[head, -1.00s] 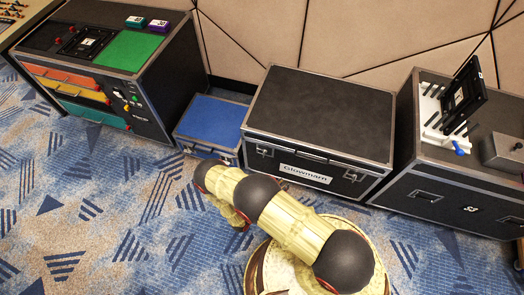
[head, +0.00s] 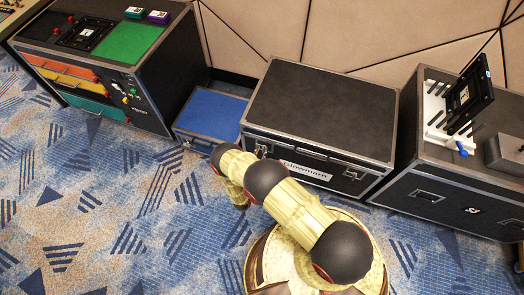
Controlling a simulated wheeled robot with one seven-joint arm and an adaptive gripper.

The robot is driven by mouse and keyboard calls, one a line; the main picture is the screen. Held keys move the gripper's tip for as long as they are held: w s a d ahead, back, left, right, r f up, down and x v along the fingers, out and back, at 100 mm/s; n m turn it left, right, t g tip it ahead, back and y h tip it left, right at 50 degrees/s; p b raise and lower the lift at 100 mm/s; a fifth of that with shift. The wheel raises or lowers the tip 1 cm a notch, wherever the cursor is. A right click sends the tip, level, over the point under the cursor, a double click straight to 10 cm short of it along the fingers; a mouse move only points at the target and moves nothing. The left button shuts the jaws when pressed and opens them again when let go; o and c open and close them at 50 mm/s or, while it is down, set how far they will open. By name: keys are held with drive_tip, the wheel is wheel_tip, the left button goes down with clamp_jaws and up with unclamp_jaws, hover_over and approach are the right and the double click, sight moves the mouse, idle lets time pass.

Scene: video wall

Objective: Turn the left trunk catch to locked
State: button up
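The trunk is a black case (head: 320,110) with grey metal edges and a "Glowmarn" label (head: 305,171) on its front; its lid is down. Whether that catch is locked cannot be told. The right catch (head: 351,174) shows at the right of the front. My arm reaches up-left from my base to the trunk's lower left front. My gripper cannot be made out; the arm's links hide its end.
A blue-topped low case (head: 211,115) stands left of the trunk, beside a black cabinet with a green top (head: 128,45) and coloured drawers. Another black case (head: 440,190) stands at the right, carrying a white rack and dark panel. Patterned blue carpet in front is clear.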

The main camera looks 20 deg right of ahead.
drive_tip(key=shift+x, duration=0.85)
drive_tip(key=shift+c, duration=1.3)
clamp_jaws()
